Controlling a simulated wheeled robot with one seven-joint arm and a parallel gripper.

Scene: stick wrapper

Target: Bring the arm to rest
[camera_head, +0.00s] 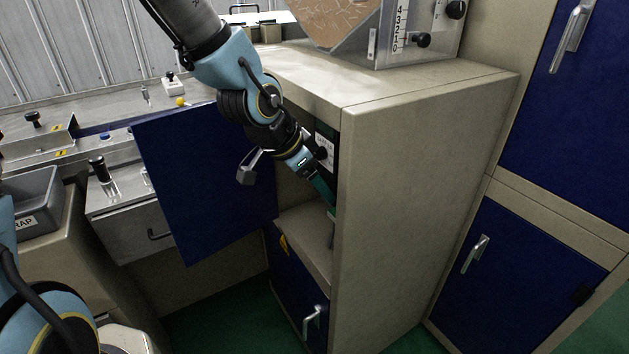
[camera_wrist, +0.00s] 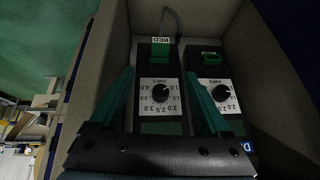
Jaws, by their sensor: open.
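My arm reaches down from the top of the head view, and my gripper (camera_head: 324,188) is inside the open compartment of the beige cabinet. In the wrist view my gripper (camera_wrist: 160,76) has its two green fingers spread apart with nothing held between them. The right control box (camera_wrist: 215,75), with a similar knob and switch, is beyond the right finger. Whether a finger touches either box I cannot tell.
The open blue door (camera_head: 200,190) stands left of my forearm, close to it. The beige cabinet side wall (camera_head: 410,170) is right of my gripper. A grey bin (camera_head: 35,205) and a drawer (camera_head: 130,225) are at the left. Green floor (camera_head: 215,320) shows below.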

